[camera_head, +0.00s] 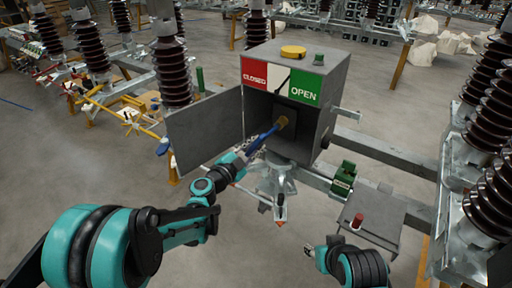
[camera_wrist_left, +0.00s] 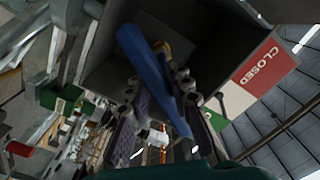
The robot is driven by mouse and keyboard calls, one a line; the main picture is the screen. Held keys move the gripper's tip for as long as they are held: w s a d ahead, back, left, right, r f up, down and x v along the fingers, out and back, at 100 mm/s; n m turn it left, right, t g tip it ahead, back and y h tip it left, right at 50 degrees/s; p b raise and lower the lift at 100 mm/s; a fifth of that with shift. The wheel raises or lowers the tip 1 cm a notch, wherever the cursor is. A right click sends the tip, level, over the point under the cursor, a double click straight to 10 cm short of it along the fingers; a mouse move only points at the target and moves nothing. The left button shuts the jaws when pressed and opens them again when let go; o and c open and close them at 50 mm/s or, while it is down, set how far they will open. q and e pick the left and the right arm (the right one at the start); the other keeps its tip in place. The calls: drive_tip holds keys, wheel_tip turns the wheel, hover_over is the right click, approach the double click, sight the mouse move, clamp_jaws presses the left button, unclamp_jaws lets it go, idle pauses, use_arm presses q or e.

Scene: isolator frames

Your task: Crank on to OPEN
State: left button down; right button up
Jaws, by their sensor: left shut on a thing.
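A grey cabinet (camera_head: 335,95) stands with its door (camera_head: 205,130) swung open to the left. Its front label has a red CLOSED field (camera_head: 254,74), a white middle with a dark slanted pointer (camera_head: 283,82), and a green OPEN field (camera_head: 304,89). A blue crank (camera_head: 262,136) reaches into the cabinet, its brass-coloured end (camera_head: 283,122) at the inner wall. My left gripper (camera_head: 242,157) is shut on the crank; in the left wrist view the blue shaft (camera_wrist_left: 150,75) lies between the fingers (camera_wrist_left: 160,110). My right gripper (camera_head: 318,257) is low, apart from the cabinet; its jaw state is unclear.
A small grey stand (camera_head: 372,222) with a red-topped piece (camera_head: 357,221) and a green block (camera_head: 343,179) sit right of the cabinet. Brown insulators (camera_head: 490,110) stand along the right edge and others (camera_head: 88,45) at upper left.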

use_arm(q)
drive_tip(key=m, duration=0.6)
drive_tip(key=shift+w+a+r+m, duration=0.2)
drive_tip(key=shift+a+r+m, duration=0.05)
drive_tip(key=shift+r+m, duration=0.1)
drive_tip(key=c, duration=1.2)
unclamp_jaws()
drive_tip(key=shift+o, duration=0.2)
drive_tip(key=o, duration=0.6)
drive_tip(key=shift+c, duration=0.2)
drive_tip(key=v, duration=1.2)
drive_tip(key=shift+d, duration=0.1)
